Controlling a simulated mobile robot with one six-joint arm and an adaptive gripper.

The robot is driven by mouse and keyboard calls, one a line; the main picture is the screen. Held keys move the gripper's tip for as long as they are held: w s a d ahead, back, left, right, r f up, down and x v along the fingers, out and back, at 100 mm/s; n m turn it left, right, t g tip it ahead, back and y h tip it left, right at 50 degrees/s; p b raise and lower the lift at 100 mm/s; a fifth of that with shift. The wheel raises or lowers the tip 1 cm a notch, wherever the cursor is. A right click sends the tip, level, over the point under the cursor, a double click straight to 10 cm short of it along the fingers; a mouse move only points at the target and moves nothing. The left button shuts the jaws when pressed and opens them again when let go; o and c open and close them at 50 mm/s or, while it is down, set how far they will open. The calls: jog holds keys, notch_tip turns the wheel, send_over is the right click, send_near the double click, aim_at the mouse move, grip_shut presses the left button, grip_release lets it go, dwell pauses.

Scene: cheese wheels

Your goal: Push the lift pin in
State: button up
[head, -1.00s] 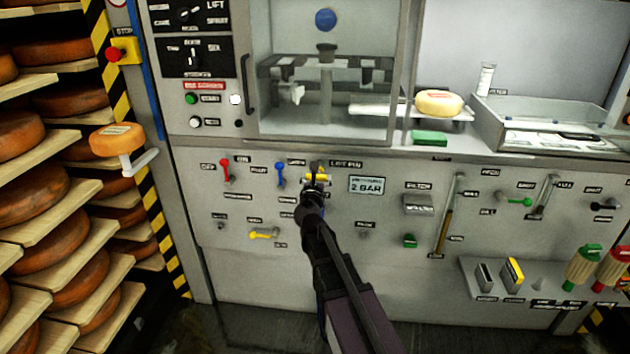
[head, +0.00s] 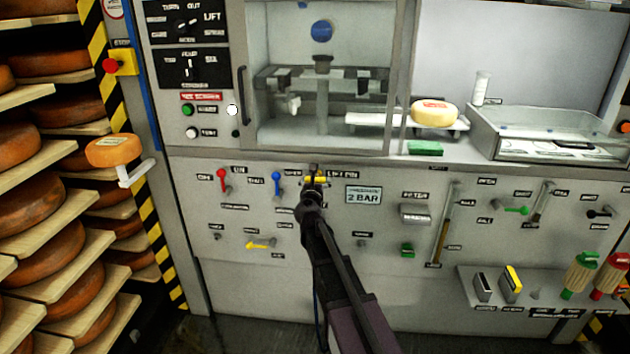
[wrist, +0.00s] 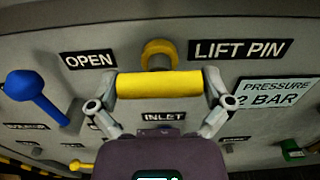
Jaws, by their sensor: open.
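The lift pin has a yellow crossbar (wrist: 158,85) in front of a round yellow collar (wrist: 159,53) on the grey panel, left of the LIFT PIN label (wrist: 240,49). In the head view the yellow of the pin (head: 316,180) shows just beyond my gripper (head: 313,184), which partly covers it. In the wrist view my gripper (wrist: 162,88) is open, with one finger at each end of the crossbar. I cannot tell whether the fingers touch it. The pin's shaft is hidden behind the crossbar.
A blue lever (wrist: 38,92) stands out left of the pin, with a red lever (head: 223,181) farther left. The pressure display (head: 364,195) is to the right. A yellow lever (head: 259,245) sits lower left. A glass-fronted cabinet (head: 320,148) is above.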

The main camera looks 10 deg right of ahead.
jog(key=v, duration=1.2)
dwell(0.4)
